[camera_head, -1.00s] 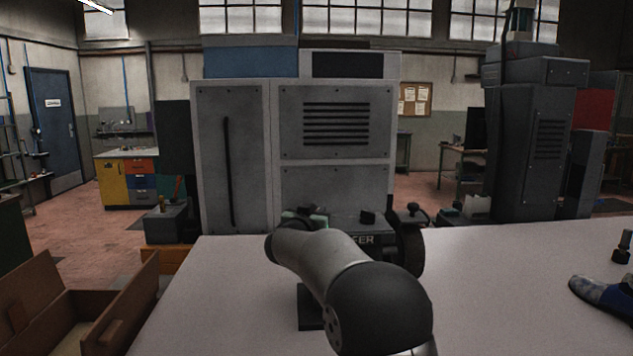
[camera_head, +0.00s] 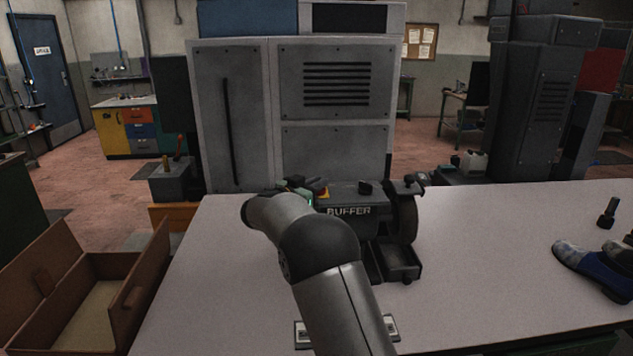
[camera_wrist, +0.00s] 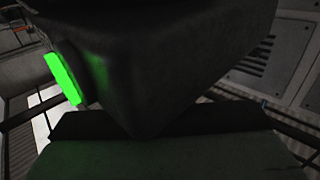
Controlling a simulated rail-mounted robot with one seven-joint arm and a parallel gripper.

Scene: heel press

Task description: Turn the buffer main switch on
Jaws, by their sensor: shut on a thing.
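The grey buffer (camera_head: 348,211), marked BUFFER, stands at the back of the table with its wheel at the right end. A yellow and red control (camera_head: 322,192) sits on its top left. My arm covers the buffer's left end and its front there. My gripper (camera_wrist: 150,138) is at that left end, mostly hidden behind my arm in the head view. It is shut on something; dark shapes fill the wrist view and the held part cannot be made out. A bright green lit part (camera_wrist: 63,78) shows close up on the left of the wrist view. I cannot tell for sure which control it is.
The pale table (camera_head: 480,240) is clear to the right of the buffer. An open brown box (camera_head: 60,295) stands at the left. A grey cabinet (camera_head: 335,95) rises behind.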

